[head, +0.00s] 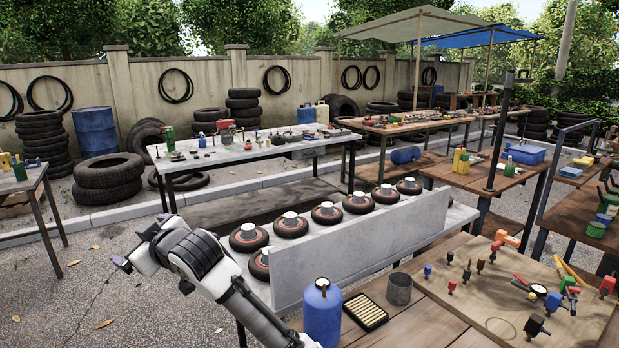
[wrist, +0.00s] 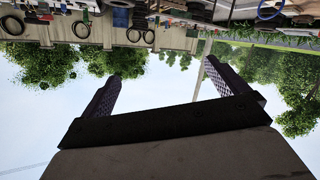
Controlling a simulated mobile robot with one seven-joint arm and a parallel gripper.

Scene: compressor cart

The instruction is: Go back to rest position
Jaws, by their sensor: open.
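My gripper (head: 122,264) is at the end of my white and black arm, at the lower left of the head view. It is held out over open ground, left of the bench with the small wheels, and touches nothing there. In the wrist view my gripper (wrist: 165,85) shows two dark ridged fingers spread wide, with only sky and trees between them. It is open and empty. The wrist view is upside down, with the wall and tyres along its top edge.
A grey bench (head: 290,275) with several small wheels (head: 290,225) and an upright panel stands right of my arm. A blue cylinder (head: 322,315), a grey cup (head: 398,289) and a brass-coloured tray (head: 366,311) stand close by. Paved ground (head: 100,300) is clear at left.

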